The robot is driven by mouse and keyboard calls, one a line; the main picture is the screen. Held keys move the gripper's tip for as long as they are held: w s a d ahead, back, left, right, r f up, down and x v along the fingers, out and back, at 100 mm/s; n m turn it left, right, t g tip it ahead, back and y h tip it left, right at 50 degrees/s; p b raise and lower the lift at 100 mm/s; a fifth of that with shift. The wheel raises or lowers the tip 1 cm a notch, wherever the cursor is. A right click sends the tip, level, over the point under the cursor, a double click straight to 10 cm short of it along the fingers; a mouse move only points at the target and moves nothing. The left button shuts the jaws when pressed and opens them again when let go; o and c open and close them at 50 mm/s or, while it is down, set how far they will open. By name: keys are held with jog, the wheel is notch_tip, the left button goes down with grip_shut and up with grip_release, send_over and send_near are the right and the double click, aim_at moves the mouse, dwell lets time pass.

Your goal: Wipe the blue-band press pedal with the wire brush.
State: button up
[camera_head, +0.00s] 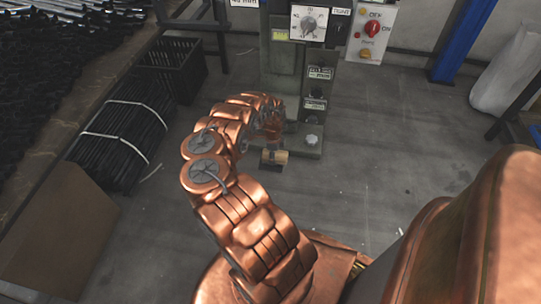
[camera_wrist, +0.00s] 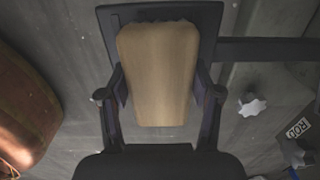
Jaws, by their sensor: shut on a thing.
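My gripper (camera_wrist: 159,88) is shut on the wooden block of the wire brush (camera_wrist: 158,60), with one finger on each side. In the head view the brush (camera_head: 278,156) is a small tan block low at the foot of the press (camera_head: 284,70). A dark flat plate, apparently the pedal (camera_wrist: 212,22), lies behind the brush in the wrist view, and a dark bar runs from it to the right. The bristles are hidden, so I cannot tell whether they touch the plate. No blue band shows on the press.
A dark crate (camera_head: 178,68) and bundled black rods (camera_head: 118,135) stand to the left. A cardboard box (camera_head: 62,232) is at lower left. A blue post (camera_head: 463,40) and a pale sack (camera_head: 507,75) are at the right. The floor right of the press is clear.

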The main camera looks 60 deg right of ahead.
aim_at(280, 155)
jog(key=shift+s+d+f, duration=0.1)
jog(key=shift+s+d, duration=0.2)
jog(key=shift+s, duration=0.5)
jog(key=shift+s+d, duration=0.25)
jog(key=shift+s, duration=0.5)
jog(key=shift+w+a+r+p, duration=0.1)
jog(key=shift+w+a+p, duration=0.25)
jog(key=shift+w, duration=0.55)
jog(key=shift+w+a+r+p, duration=0.1)
jog(key=shift+w+a+p, duration=0.15)
jog(key=shift+w, duration=0.65)
jog(key=shift+w+a+f, duration=0.1)
jog(key=shift+w+a, duration=0.2)
jog(key=shift+w, duration=0.4)
jog(key=shift+w+a+f, duration=0.1)
jog(key=shift+w+a, duration=0.15)
jog(key=shift+w, duration=0.5)
jog(key=shift+w+a, duration=0.3)
jog(key=shift+w, duration=0.4)
jog(key=shift+r+p, duration=2.5)
jog(key=shift+r, duration=0.55)
jog(key=shift+r+p, duration=1.2)
jog(key=shift+r, duration=0.3)
